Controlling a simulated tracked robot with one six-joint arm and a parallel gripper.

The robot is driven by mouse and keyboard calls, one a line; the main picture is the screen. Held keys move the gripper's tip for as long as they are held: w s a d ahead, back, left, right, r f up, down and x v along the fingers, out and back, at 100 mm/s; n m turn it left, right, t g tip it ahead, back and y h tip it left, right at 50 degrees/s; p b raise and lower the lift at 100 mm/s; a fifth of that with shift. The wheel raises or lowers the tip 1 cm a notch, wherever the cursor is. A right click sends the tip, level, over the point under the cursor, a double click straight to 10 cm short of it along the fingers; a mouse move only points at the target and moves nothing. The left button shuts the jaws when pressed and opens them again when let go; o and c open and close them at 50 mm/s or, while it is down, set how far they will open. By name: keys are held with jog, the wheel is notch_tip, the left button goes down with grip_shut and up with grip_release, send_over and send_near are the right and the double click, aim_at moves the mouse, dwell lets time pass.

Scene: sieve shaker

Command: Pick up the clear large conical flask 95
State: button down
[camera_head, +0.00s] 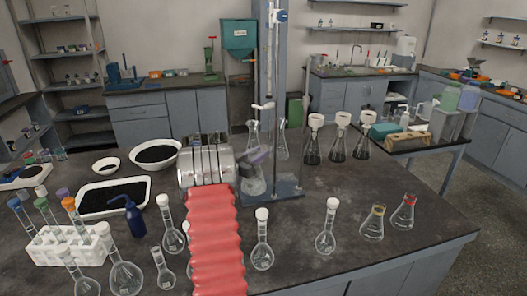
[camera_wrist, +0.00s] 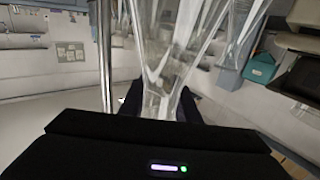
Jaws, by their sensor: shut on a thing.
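My gripper (camera_head: 257,157), at the end of my red-sleeved arm, is beside the blue column at the middle of the bench. It is shut on a clear conical flask (camera_head: 254,186), whose body shows below the jaws. In the wrist view the clear glass (camera_wrist: 163,75) stands between the two dark fingers (camera_wrist: 160,103). The flask looks roughly upright; I cannot tell whether its base touches the bench or stand. I cannot read a number on it.
A metal rod and stand base (camera_head: 284,189) are close by on the right. Another clear glass vessel (camera_head: 282,142) is just behind. Several filter flasks (camera_head: 339,150) stand to the right. Stoppered flasks (camera_head: 262,250) line the front. A white rack (camera_head: 68,247) is at left.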

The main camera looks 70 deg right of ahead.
aim_at(250, 158)
jog(key=shift+v, duration=4.15)
jog(key=shift+w+r, duration=0.1)
jog(key=shift+r, duration=0.05)
